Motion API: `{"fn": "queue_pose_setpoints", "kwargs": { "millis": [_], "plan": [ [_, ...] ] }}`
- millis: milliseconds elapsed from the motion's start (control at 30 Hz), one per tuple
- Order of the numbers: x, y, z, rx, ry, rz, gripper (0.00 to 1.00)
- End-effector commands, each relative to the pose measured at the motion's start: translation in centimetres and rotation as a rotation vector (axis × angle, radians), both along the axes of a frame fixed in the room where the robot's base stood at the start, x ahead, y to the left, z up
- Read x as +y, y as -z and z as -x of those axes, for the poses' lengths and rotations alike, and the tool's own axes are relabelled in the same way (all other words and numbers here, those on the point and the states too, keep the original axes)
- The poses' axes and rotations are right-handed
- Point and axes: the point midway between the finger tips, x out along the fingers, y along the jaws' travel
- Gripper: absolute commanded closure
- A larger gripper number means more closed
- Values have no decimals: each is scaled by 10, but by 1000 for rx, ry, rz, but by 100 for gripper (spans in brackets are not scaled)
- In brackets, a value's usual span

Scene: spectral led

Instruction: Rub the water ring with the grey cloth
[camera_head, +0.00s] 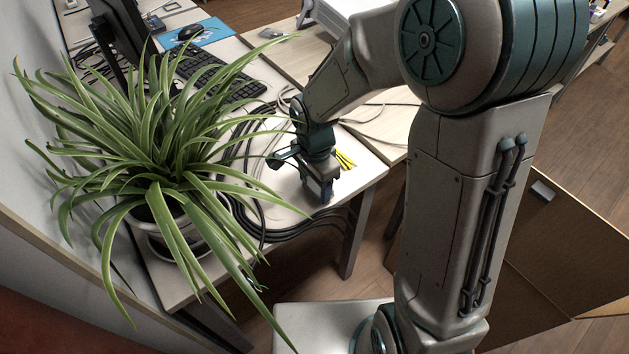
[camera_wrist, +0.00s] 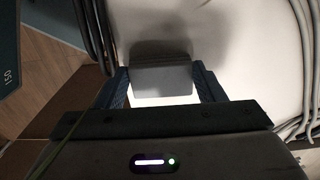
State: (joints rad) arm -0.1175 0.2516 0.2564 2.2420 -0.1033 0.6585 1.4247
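My gripper (camera_head: 319,194) points down close over the light tabletop (camera_head: 361,180), near its front edge, right of the potted plant. In the wrist view, a flat grey piece, which looks like the grey cloth (camera_wrist: 162,78), spans the space between the two fingers, with a finger against each side. I cannot tell whether the cloth touches the tabletop. A soft dark patch lies on the pale surface around and beyond it in the wrist view; I cannot tell shadow from mark. I cannot make out the water ring in either view.
A leafy plant (camera_head: 150,150) in a white pot stands left of my gripper. Dark cables (camera_head: 262,222) run beside it and over the table edge; grey cables (camera_wrist: 307,60) show at right in the wrist view. A keyboard (camera_head: 215,78) lies farther back. A cardboard box (camera_head: 560,235) stands right.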

Motion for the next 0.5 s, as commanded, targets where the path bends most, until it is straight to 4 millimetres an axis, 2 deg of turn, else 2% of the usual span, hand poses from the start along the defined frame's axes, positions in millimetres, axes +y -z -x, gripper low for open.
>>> {"fn": "queue_pose_setpoints", "kwargs": {
  "millis": [300, 500],
  "plan": [
    [0, -1, 0, 0, 0, 0, 63],
    [0, -13, 0, -1, -1, 0, 63]
  ]
}}
